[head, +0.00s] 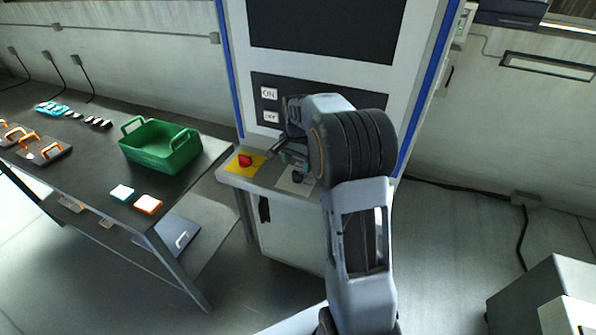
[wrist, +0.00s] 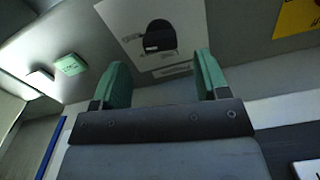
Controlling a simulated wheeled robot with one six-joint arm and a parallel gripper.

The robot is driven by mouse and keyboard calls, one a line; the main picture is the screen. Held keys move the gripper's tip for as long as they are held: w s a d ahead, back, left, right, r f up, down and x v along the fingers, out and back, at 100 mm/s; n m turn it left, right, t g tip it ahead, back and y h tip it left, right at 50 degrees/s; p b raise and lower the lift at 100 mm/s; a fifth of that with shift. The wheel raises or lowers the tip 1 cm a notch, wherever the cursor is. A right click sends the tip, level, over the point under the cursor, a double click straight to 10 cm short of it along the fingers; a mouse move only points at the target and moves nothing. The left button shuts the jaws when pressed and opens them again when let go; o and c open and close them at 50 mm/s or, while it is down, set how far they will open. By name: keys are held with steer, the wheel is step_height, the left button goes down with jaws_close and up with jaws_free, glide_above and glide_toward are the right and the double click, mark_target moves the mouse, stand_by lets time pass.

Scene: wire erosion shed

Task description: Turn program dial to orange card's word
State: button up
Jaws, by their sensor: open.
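The program dial, a black knob (wrist: 158,36) on a white plate (wrist: 190,18), shows between and beyond my fingertips in the wrist view. In the head view the dial (head: 298,177) is partly hidden by my arm. My gripper (wrist: 161,60) is open with its green fingers apart and nothing between them. In the head view it (head: 284,157) is just above the machine's ledge, close to the dial. I cannot tell whether it touches the dial. The orange card (head: 148,204) lies on the dark table at left with a white face; its word is too small to read.
A teal card (head: 122,193) lies beside the orange one, and a green crate (head: 160,147) stands behind them. A red knob (head: 245,160) on a yellow plate is left of the dial. A panel with ON and OFF labels (head: 269,93) rises behind. A small green block (wrist: 70,64) shows in the wrist view.

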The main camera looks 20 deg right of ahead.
mark_target(298, 173)
steer(key=shift+f, duration=2.35)
steer(key=c, duration=0.9)
